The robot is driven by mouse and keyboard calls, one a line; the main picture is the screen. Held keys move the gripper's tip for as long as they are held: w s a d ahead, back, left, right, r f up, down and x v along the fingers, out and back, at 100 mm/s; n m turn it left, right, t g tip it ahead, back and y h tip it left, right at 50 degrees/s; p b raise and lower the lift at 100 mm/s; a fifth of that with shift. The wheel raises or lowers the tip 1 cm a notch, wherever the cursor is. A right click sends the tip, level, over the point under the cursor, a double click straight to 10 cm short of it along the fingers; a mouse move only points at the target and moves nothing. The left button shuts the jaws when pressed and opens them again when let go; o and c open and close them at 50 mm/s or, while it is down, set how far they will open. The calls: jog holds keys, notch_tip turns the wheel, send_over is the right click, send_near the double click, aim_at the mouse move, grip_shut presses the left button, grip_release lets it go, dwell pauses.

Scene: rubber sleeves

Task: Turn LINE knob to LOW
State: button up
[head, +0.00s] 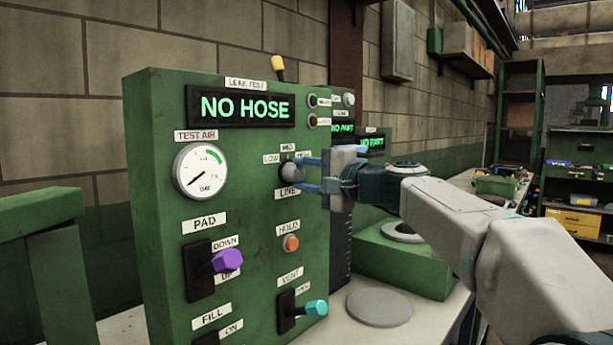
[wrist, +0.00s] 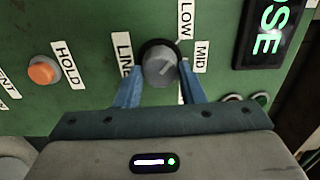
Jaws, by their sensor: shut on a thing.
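The LINE knob (head: 291,172) is a round grey knob on the green panel, above its LINE label. LOW, MID and a partly covered third label stand around its top in the head view. My gripper (head: 308,172) reaches in from the right, its blue fingers shut on the knob. In the wrist view, the knob (wrist: 160,65) sits between the two fingertips, with the LOW label (wrist: 187,18) and MID label (wrist: 202,57) beside it. A slanted mark shows on the knob's face; I cannot tell exactly which label it points to.
The green panel also carries a NO HOSE display (head: 246,107), a gauge (head: 200,171), a purple PAD lever (head: 226,260), an orange HOLD button (head: 291,243) and a cyan VENT lever (head: 315,308). A grey disc (head: 379,307) lies on the bench below my arm.

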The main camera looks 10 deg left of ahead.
jog(key=o, duration=1)
jog(key=shift+d, duration=0.1)
jog(key=b+v, duration=0.2)
jog(key=v, duration=1.1)
jog(key=shift+s+d, duration=0.2)
jog(key=shift+s, duration=0.1)
